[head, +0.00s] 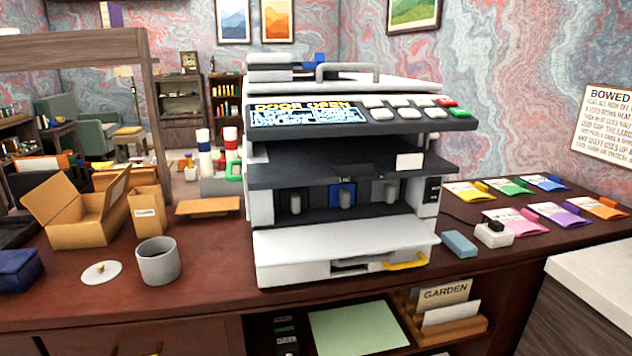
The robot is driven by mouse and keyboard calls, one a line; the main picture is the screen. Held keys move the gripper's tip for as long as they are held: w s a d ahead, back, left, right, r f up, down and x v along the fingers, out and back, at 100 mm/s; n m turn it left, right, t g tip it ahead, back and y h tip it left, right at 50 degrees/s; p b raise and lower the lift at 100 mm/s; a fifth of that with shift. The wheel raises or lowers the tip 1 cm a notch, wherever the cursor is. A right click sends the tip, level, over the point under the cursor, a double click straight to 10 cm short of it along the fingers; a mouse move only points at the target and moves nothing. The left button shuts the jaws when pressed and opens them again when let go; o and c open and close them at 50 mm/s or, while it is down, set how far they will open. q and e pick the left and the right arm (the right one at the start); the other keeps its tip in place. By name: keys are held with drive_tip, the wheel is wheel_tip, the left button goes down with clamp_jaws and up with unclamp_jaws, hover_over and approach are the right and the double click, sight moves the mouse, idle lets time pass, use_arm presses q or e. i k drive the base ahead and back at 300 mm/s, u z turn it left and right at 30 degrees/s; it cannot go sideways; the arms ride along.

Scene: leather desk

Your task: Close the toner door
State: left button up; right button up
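A white and dark grey printer (258,206) stands on the desk in the middle of the head view. Its tilted screen (305,113) shows "DOOR OPEN" in yellow above smaller text. Below a dark shelf (345,165), the front bay is open and several toner cartridges show inside, one with a blue front (335,194). A white panel (340,240) juts forward below the bay; it may be the lowered toner door or a tray, I cannot tell which. A yellow handle (406,262) sits at its lower right front. Neither of my grippers is in view.
A grey cup (158,262), a white disc (101,272) and an open cardboard box (79,212) stand left of the printer. A blue block (459,244), a white plug adapter (494,233) and several colored packets (515,222) lie to the right. Open shelves lie below.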

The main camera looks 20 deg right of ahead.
sight(346, 247)
drive_tip(key=u, duration=0.05)
drive_tip(key=k, duration=0.65)
drive_tip(key=z, duration=0.9)
drive_tip(key=i, duration=0.5)
drive_tip(key=u, duration=0.05)
